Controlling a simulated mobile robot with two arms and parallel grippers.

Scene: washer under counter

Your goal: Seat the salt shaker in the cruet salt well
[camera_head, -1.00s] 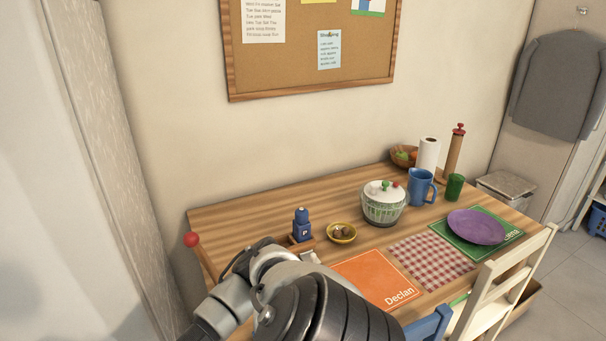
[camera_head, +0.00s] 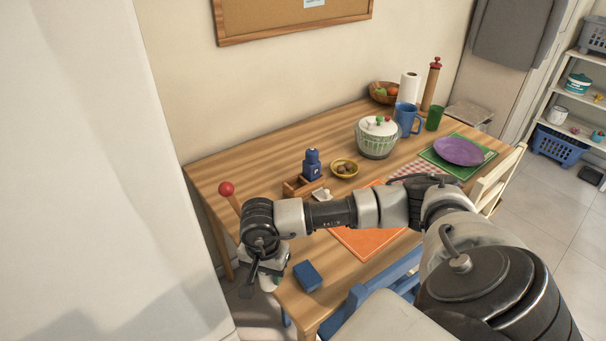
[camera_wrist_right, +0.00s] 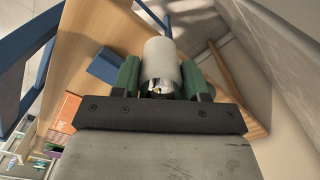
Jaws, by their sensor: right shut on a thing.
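The wooden cruet (camera_head: 297,188) stands near the left edge of the table, with a blue shaker marked P (camera_head: 313,166) upright in it. Its salt well is not clear to see. My right gripper (camera_head: 270,282) is at the table's left edge, nearer to me than the cruet and apart from it. In the right wrist view its green fingers (camera_wrist_right: 162,85) are shut on a white cylinder, the salt shaker (camera_wrist_right: 161,58). My left gripper is not in view.
A blue block (camera_head: 308,276) lies on the table (camera_head: 330,290) close to my right gripper. A blue chair (camera_head: 365,295) stands in front.

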